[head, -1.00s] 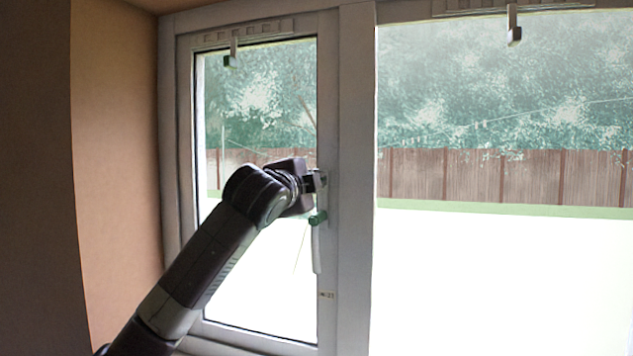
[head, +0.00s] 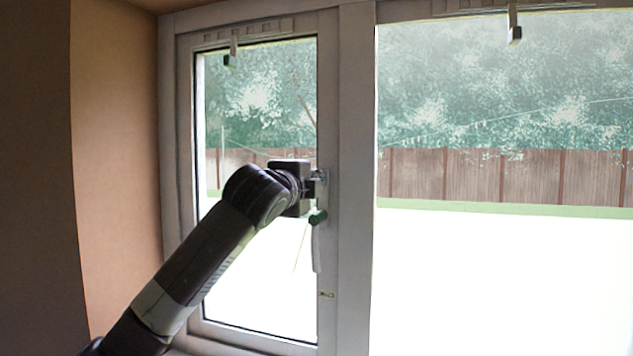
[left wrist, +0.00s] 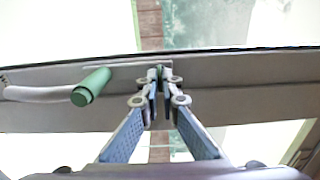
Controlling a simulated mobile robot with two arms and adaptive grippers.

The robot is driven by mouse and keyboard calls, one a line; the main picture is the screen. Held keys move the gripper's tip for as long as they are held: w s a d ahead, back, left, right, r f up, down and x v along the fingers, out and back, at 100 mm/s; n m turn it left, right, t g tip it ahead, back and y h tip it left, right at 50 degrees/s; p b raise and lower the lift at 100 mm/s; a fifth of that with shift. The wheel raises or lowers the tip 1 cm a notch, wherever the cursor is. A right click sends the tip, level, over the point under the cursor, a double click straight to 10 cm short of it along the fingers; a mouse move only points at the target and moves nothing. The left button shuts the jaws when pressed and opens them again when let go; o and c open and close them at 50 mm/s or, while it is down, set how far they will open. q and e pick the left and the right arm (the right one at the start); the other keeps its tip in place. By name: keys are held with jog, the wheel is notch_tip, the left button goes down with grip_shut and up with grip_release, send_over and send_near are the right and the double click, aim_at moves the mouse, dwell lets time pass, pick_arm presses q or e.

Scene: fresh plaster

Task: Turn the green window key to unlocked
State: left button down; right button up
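The window handle on the white frame ends in a green cylindrical grip (head: 317,217), seen just below my left gripper (head: 321,178) in the head view. In the left wrist view this green grip (left wrist: 91,87) is to the left of my left gripper (left wrist: 161,78), apart from it. A small green window key (left wrist: 160,71) shows between the fingertips, mostly covered by them. The fingers are close together on it, against the window frame. The head view hides the key behind my gripper. My right gripper is in neither view.
The white window frame (head: 356,120) divides a narrow left pane from a wide right pane. Small dark-tipped latches (head: 229,61) hang at the top. A tan side wall (head: 115,150) stands at the left.

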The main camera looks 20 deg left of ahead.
pick_arm(q)
jog(key=c, duration=2.2)
grip_release()
jog(key=shift+d+f, duration=0.1)
jog(key=shift+s, duration=0.1)
jog(key=s, duration=1.2)
jog(key=shift+a, duration=0.2)
jog(key=shift+w, duration=0.1)
